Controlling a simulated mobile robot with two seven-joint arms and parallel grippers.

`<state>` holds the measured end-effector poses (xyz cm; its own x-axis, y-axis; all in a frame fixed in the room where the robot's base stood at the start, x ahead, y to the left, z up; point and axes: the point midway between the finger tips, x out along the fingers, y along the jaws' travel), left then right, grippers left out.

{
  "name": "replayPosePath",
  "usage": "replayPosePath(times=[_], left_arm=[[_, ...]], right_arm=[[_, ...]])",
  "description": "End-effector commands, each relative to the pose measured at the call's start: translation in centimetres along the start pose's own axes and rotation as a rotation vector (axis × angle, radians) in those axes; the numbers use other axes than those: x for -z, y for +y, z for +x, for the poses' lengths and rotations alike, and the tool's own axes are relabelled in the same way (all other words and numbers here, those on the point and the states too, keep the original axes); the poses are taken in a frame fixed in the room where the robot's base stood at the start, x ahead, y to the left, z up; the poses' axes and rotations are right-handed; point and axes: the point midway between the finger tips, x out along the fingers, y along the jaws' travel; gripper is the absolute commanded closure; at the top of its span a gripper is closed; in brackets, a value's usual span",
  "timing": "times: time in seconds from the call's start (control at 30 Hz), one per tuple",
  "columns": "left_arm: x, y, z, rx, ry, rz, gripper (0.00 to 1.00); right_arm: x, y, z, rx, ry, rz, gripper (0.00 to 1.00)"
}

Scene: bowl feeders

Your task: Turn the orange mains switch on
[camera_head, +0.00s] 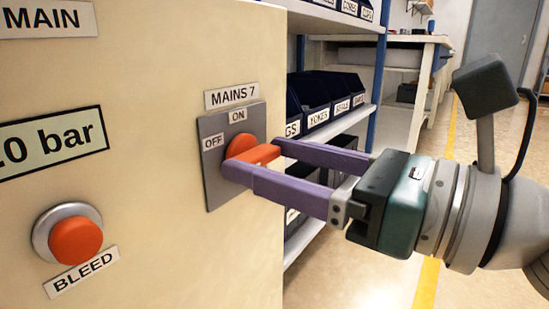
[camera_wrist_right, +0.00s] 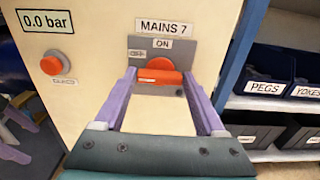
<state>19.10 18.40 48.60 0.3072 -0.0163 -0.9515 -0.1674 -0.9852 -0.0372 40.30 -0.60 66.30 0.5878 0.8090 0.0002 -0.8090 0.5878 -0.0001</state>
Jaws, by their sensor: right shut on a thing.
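The orange mains switch (camera_head: 241,148) is a round knob with a bar handle on a grey plate (camera_head: 217,185) on the cream cabinet. Its plate has OFF at the left and ON at the top, under a MAINS 7 label. In the right wrist view the orange bar (camera_wrist_right: 159,77) lies about level, between the purple fingers. My right gripper (camera_head: 258,165) is shut on the handle, its fingers at either side. Purple shapes at the lower left edge of the right wrist view look like my left gripper's fingers; its state is unclear.
A red BLEED button (camera_head: 76,240) and a pressure display (camera_head: 52,141) are on the same cabinet face, left of the switch. The display reads 0.0 bar in the right wrist view. Shelves with labelled dark bins (camera_head: 345,90) stand to the right. Open floor lies beyond my right arm.

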Motion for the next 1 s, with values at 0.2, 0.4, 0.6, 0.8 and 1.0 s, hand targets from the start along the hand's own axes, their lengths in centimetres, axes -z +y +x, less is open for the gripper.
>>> replayPosePath(times=[0.2, 0.4, 0.6, 0.8, 1.0], left_arm=[[0.1, 0.2, -0.1, -0.005, 0.001, -0.006, 0.1], [0.2, 0.2, -0.5, -0.006, 0.0, -0.008, 0.1], [0.5, 0.2, -1.4, -0.006, 0.0, -0.008, 0.1], [0.8, 0.1, -2.6, -0.005, 0.0, -0.006, 0.1], [1.2, -0.1, -3.7, -0.001, -0.001, -0.001, 0.1]], right_arm=[[0.0, 0.0, 0.0, 0.0, 0.0, 0.005, 0.83], [-0.1, 0.0, 0.0, 0.0, 0.0, 0.056, 0.83], [-0.2, 0.0, 0.0, 0.0, 0.001, 0.18, 0.83], [-0.3, -0.1, 0.0, 0.001, 0.002, 0.357, 0.83], [-0.3, -0.1, 0.0, 0.0, 0.001, 0.548, 0.83]])
